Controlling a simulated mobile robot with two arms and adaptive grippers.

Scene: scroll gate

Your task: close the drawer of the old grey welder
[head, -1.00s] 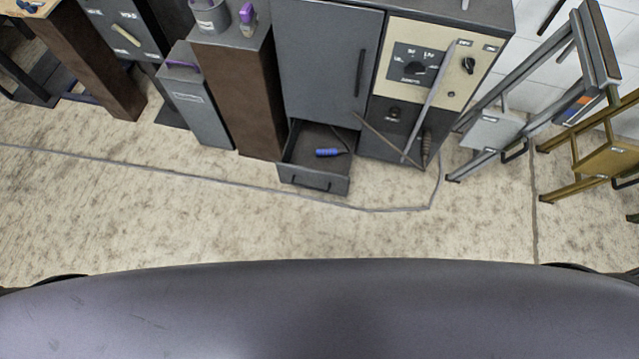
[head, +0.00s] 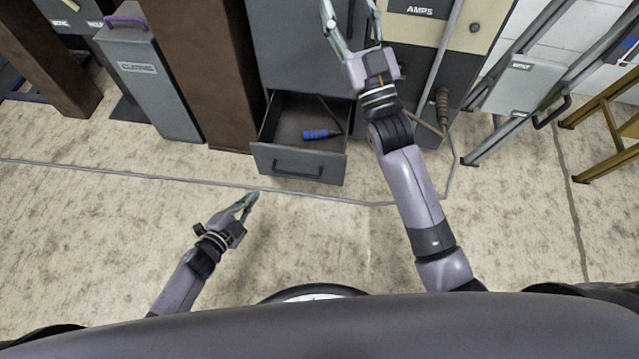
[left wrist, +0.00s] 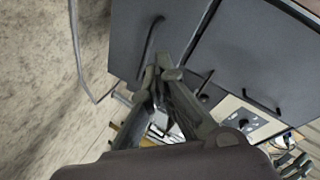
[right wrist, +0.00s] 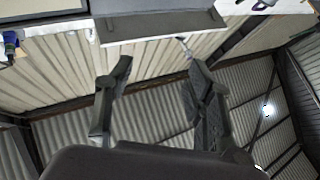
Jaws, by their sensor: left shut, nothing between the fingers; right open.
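The grey welder (head: 290,45) stands ahead, with a beige AMPS panel on its right. Its low drawer (head: 300,168) is pulled out, with a dark bar handle on its front and a blue-handled tool (head: 320,134) inside. My left gripper (head: 250,198) is shut and empty, in front of the drawer and to its left, apart from it in the head view. In the left wrist view its fingertips (left wrist: 160,74) overlap the grey drawer front (left wrist: 172,28). My right gripper (head: 349,8) is open and empty, raised in front of the welder's door; its fingers (right wrist: 160,65) point upward.
A brown post (head: 205,60) stands left of the welder, then a grey box with a purple handle (head: 150,85). A grey frame (head: 520,90) and a yellow frame (head: 605,115) stand right. A cable (head: 120,173) crosses the otherwise clear floor.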

